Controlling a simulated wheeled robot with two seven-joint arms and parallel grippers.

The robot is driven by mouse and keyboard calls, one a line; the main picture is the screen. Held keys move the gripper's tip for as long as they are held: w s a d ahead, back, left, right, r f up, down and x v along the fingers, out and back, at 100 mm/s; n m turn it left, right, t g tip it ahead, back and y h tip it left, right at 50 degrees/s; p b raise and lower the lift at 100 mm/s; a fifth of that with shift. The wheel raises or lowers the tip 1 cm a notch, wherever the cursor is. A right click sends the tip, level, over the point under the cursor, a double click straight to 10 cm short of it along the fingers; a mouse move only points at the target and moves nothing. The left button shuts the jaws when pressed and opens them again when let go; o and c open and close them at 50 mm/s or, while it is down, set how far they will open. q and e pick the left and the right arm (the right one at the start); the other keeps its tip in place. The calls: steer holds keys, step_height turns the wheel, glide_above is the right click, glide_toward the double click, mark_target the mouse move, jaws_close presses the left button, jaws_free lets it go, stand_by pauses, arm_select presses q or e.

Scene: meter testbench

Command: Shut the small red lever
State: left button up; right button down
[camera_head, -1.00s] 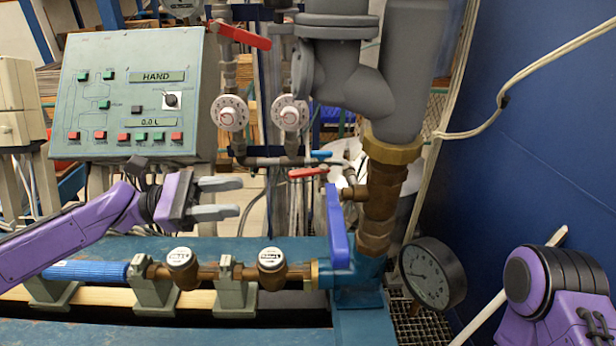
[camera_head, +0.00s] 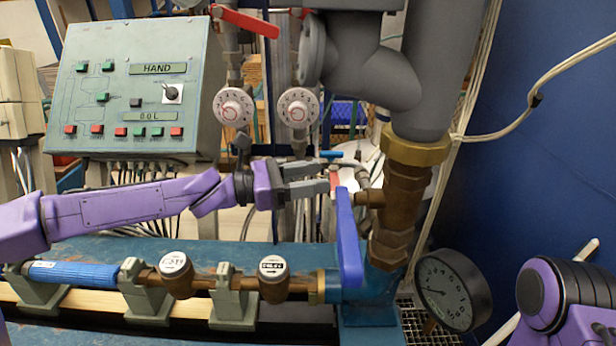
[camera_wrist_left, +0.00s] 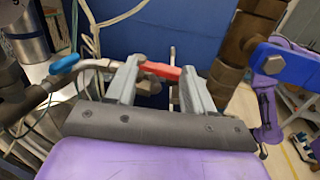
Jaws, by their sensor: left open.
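The small red lever (camera_head: 334,181) is mostly hidden behind my left gripper's fingertips in the head view. In the left wrist view the red lever (camera_wrist_left: 160,70) lies across the gap between the fingers, near their tips. My left gripper (camera_head: 327,176) is open, with its fingers pointing right at the lever's height; it also shows in the left wrist view (camera_wrist_left: 162,80). I cannot tell whether either finger touches the lever. My right gripper is out of view.
A large blue lever (camera_head: 347,235) stands just right of the fingertips, by the brass pipe (camera_head: 402,195). A small blue lever (camera_head: 331,154) is just above. A larger red lever (camera_head: 246,22) is higher up. A gauge (camera_head: 452,291) sits lower right.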

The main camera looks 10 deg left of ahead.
arm_select(q)
steer(key=shift+o, duration=0.5)
steer(key=shift+w+a+f, duration=0.3)
steer(key=shift+w+f, duration=0.2)
steer(key=shift+w, duration=0.3)
steer(key=shift+w+d+f, duration=0.15)
steer(key=shift+w+f, duration=0.2)
steer(key=shift+w, duration=0.4)
steer(key=c, duration=0.5)
steer(key=shift+w, duration=0.1)
jaws_close()
steer(key=shift+d, duration=0.2)
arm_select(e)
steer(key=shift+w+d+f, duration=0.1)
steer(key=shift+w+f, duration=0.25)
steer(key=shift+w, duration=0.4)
arm_select(q)
steer(key=shift+r, duration=0.1)
